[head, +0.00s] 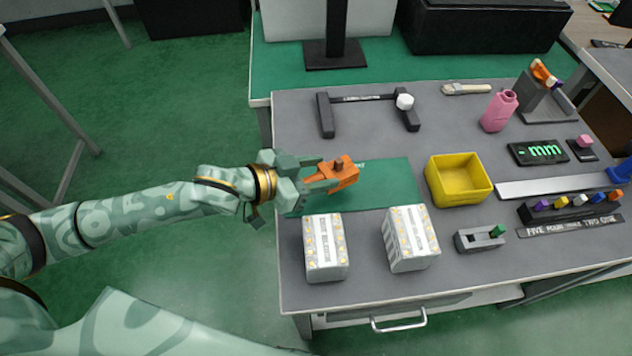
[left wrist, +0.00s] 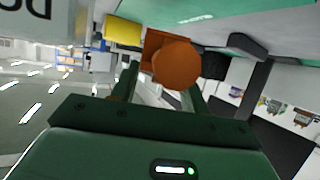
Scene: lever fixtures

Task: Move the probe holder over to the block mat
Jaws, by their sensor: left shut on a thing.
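In the left wrist view the orange piece (left wrist: 176,62) shows a round end between the fingers. In the head view it appears over the block mat, a flat green sheet (head: 385,180) on the grey table. I cannot tell whether it touches the mat. Part of the mat is hidden by my gripper. My right gripper is not in view.
Two white labelled boxes (head: 325,250) (head: 410,240) stand at the mat's front edge. A yellow bin (head: 458,180) is to its right. A dark bracket with a white knob (head: 404,101) stands behind. A pink bottle (head: 499,110) and a grey lever fixture (head: 480,240) are farther right.

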